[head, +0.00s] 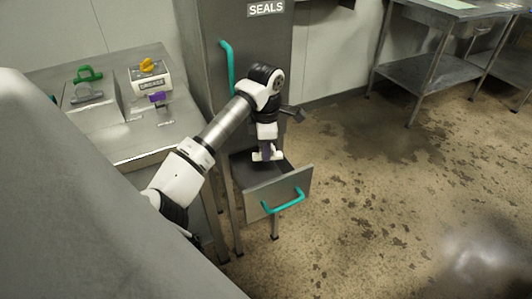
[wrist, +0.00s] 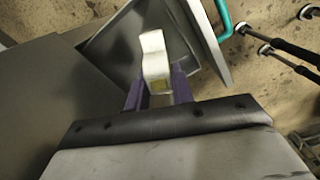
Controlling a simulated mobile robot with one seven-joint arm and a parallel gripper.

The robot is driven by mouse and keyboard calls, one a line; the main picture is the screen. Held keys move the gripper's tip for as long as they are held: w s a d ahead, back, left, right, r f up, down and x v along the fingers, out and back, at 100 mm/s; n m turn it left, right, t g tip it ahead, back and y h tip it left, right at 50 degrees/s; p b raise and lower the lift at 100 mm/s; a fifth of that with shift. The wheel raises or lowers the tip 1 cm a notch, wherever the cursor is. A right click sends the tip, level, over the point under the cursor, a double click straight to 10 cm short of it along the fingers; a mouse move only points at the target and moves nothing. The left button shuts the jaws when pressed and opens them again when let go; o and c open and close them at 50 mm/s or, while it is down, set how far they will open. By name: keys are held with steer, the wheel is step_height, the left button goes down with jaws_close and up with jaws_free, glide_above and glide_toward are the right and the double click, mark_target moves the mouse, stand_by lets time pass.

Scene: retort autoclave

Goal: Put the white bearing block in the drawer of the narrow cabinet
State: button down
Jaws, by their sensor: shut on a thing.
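The narrow cabinet (head: 255,55) is grey, has a SEALS sign and a teal door handle, and stands in the middle of the head view. Its drawer (head: 262,196) is pulled out, with a teal handle on its front. My gripper (head: 266,151) points down over the drawer, its purple fingers (wrist: 158,98) shut on the white bearing block (wrist: 153,55). The block also shows as a small white piece in the head view (head: 277,156). In the wrist view the drawer's grey floor (wrist: 112,52) lies behind the block. I cannot tell whether the block touches it.
A steel bench (head: 150,55) left of the cabinet carries a grease box (head: 150,80) with a yellow knob, a green-handled item (head: 88,82) and a purple item (head: 157,97). A steel table (head: 430,65) stands at the back right. The stained floor (head: 390,190) right of the drawer is clear.

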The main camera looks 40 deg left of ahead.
step_height(320, 180, down, 14)
steer(key=shift+r, duration=0.1)
stand_by(0.4)
steer(key=c, duration=1.2)
jaws_free()
steer(key=shift+f, duration=0.2)
